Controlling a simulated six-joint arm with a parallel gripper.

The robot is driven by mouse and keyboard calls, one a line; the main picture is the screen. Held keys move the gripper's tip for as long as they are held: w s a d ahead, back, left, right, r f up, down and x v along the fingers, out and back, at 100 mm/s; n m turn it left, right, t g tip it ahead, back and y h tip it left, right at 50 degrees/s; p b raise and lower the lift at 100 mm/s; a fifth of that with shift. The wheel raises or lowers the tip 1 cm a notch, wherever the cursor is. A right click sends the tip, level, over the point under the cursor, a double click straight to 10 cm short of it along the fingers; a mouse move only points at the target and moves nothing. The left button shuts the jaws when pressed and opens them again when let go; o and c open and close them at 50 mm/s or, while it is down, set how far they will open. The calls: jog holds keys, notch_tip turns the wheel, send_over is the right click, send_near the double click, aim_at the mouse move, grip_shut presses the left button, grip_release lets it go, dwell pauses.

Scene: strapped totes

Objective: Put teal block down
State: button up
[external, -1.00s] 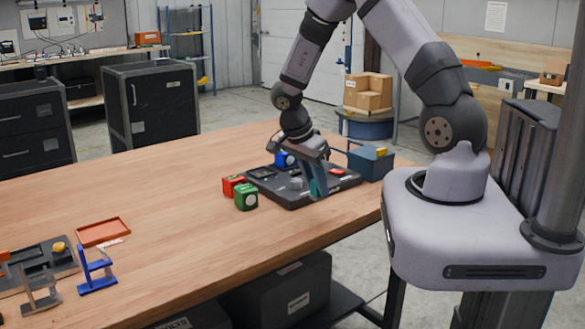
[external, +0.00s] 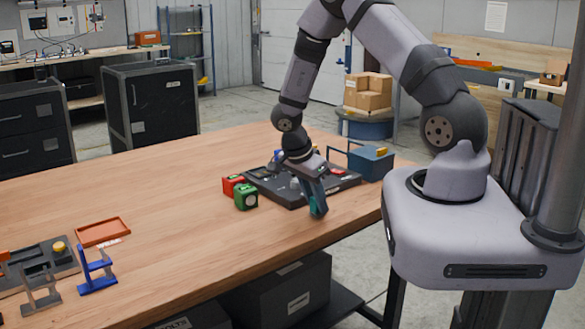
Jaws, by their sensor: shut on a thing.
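My gripper (external: 318,208) points down at the front edge of the dark tray (external: 264,190), over the near right part of the table. It is shut on the teal block (external: 318,203), of which only a small part shows between the fingers. Whether the block touches the table top cannot be told. A green block (external: 246,196) and a red block (external: 232,184) stand on the table at the tray's left side.
A blue-grey tote (external: 371,162) with a handle stands right of the tray. The wooden table (external: 180,215) is clear in the middle.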

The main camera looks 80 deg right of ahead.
jog(key=o, duration=0.9)
jog(key=shift+f, duration=0.1)
jog(key=b+v, duration=0.1)
jog(key=v, duration=1.1)
jog(key=shift+w, duration=0.1)
